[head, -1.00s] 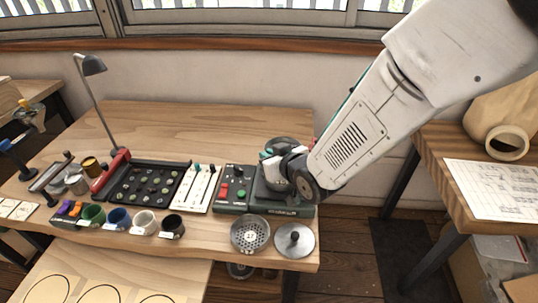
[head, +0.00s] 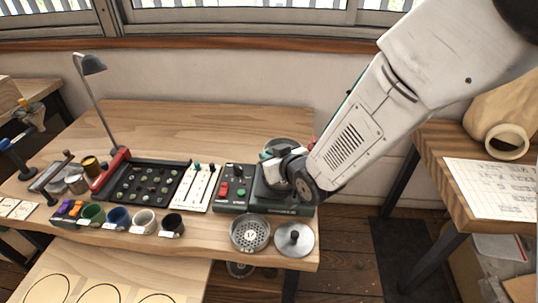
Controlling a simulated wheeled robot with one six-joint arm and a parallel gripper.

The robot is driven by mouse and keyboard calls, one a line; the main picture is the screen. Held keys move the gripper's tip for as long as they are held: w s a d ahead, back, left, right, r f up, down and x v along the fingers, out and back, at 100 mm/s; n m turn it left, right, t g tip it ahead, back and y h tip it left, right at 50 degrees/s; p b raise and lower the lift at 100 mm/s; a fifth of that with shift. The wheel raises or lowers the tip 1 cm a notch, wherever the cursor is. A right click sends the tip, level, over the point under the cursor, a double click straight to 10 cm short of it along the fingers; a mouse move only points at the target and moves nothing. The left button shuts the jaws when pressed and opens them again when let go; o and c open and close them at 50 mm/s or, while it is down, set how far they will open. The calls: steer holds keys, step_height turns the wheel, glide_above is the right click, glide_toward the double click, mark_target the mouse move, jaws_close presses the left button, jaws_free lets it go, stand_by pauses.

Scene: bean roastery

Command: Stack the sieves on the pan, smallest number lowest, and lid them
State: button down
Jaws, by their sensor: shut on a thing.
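A round sieve (head: 250,233) with large holes and a small pale label lies on the bench's front edge; I cannot read the label surely. The round metal lid (head: 294,239) with a dark knob lies to its right. My gripper (head: 268,156) is over the dark green shaker base (head: 285,209) at the bench's right end. It is shut on a round grey metal piece (head: 284,145), which looks like a sieve. My wrist hides most of the base's top, so I cannot tell the pan or any stacked sieves there, nor whether the held piece touches them.
Left of the base stand a control box (head: 235,190) with red and green buttons, a white slider panel (head: 197,189) and a black tray (head: 148,184). Several cups line the front edge. A desk lamp (head: 92,66) stands at back left. The bench's back is clear.

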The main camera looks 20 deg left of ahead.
steer(key=shift+f, duration=0.2)
steer(key=c, duration=1.8)
jaws_free()
steer(key=v, duration=1.1)
